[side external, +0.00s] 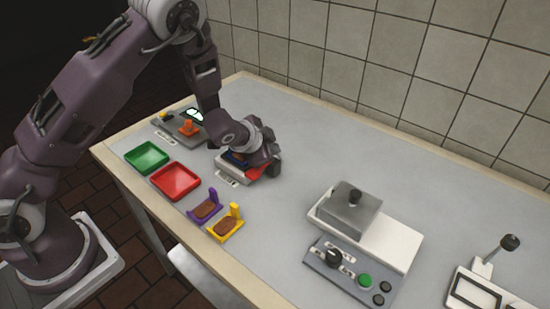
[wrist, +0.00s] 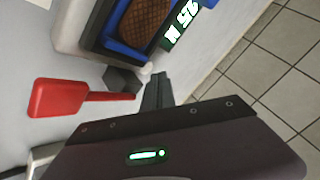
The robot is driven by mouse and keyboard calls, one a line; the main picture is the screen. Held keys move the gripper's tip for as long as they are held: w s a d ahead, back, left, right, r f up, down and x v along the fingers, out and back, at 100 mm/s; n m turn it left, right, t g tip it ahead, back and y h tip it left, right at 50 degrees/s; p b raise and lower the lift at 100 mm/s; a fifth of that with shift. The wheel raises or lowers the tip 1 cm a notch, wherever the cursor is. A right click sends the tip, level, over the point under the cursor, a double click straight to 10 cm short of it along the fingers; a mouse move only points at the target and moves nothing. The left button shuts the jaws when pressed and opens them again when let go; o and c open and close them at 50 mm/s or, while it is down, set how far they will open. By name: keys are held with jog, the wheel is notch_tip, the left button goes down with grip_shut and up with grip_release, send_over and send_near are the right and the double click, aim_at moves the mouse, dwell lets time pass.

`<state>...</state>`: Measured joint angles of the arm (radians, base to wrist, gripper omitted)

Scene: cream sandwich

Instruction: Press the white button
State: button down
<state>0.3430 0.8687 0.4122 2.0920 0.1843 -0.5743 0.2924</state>
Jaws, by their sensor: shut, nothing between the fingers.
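A pale device (side external: 233,166) stands on the table under my gripper in the side view. In the wrist view it (wrist: 70,28) carries a blue tray (wrist: 121,47) with a brown waffle-patterned piece (wrist: 147,22) and a lit display (wrist: 181,30). A small whitish part (wrist: 146,70) shows at the device's edge, close to my fingertips; I cannot tell for sure that it is the white button. My gripper (wrist: 157,82) is shut and empty, beside the device. Its fingertips are hidden in the side view, so contact cannot be told.
A red paddle (wrist: 58,98) lies close to my gripper. A green tray (side external: 146,157), a red tray (side external: 175,182), and purple (side external: 205,209) and yellow holders (side external: 226,227) stand at the left. A press (side external: 350,212) and a green-button panel (side external: 350,274) stand right. The table's middle is clear.

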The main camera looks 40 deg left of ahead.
jog(key=shift+f, duration=0.4)
jog(key=shift+f, duration=0.25)
dwell(0.3)
jog(key=shift+s+d+f, duration=0.2)
jog(key=shift+s+f, duration=0.15)
jog(key=shift+f, duration=0.35)
dwell(0.5)
jog(key=shift+s+d+r, duration=0.1)
jog(key=shift+d+r, duration=0.1)
jog(key=shift+r, duration=0.8)
